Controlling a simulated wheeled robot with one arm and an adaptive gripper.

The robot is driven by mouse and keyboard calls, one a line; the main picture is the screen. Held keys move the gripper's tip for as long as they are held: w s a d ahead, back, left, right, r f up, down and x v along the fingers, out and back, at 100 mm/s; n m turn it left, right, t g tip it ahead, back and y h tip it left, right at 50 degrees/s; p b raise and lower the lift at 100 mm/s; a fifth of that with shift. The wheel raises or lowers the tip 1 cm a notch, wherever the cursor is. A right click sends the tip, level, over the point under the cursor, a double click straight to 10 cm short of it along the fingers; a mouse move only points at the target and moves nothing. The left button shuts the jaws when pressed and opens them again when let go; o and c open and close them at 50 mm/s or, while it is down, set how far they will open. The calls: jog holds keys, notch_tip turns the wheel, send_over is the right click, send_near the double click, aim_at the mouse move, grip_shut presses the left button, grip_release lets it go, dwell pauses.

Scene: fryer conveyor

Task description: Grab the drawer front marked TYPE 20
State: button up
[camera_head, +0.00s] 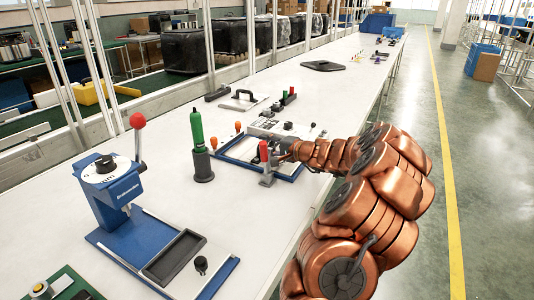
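No marking TYPE 20 is readable from here. A pale flat plate with a black handle (243,98) lies on the long white table, beyond the green-handled tool; it looks like a drawer front, but I cannot read any label on it. My copper arm reaches in from the right. My gripper (283,146) is at the blue-edged fixture (232,158), close to a red-handled clamp (264,152). The gripper is small and dark against the fixture, so its fingers, and anything between them, cannot be made out.
A blue press (112,190) with a red-knobbed lever stands at the front left. A green-handled tool (197,130) stands upright in a dark holder. Orange knobs and a black bar (217,93) are near. A black flat piece (323,66) lies farther back. The white table (290,250) has bare room front right.

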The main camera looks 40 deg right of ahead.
grip_shut()
dwell(0.3)
jog(key=shift+r, duration=0.2)
